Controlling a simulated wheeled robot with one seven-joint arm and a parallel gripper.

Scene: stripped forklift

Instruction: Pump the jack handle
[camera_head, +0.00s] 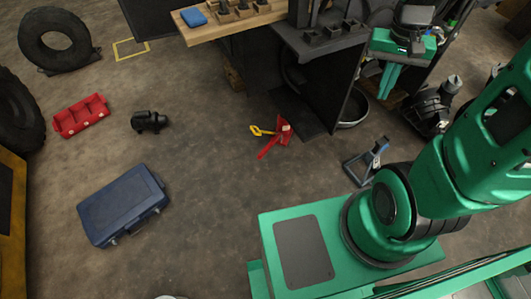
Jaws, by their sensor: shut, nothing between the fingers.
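My gripper (384,96) is at the upper right. Its two green fingers point down and are shut, with nothing between them. A red object with a yellow bar (271,134), possibly the jack with its handle, is on the floor at the centre, left of and apart from my gripper. A small grey-blue device with an upright lever (369,160) stands on the floor below my gripper in the picture. I cannot tell for certain which of the two is the jack.
A dark workbench (318,45) with a wooden top (224,26) stands at the back. A blue case (124,205), a red bin (81,116), a small black object (149,121) and a tyre (54,40) lie on the left.

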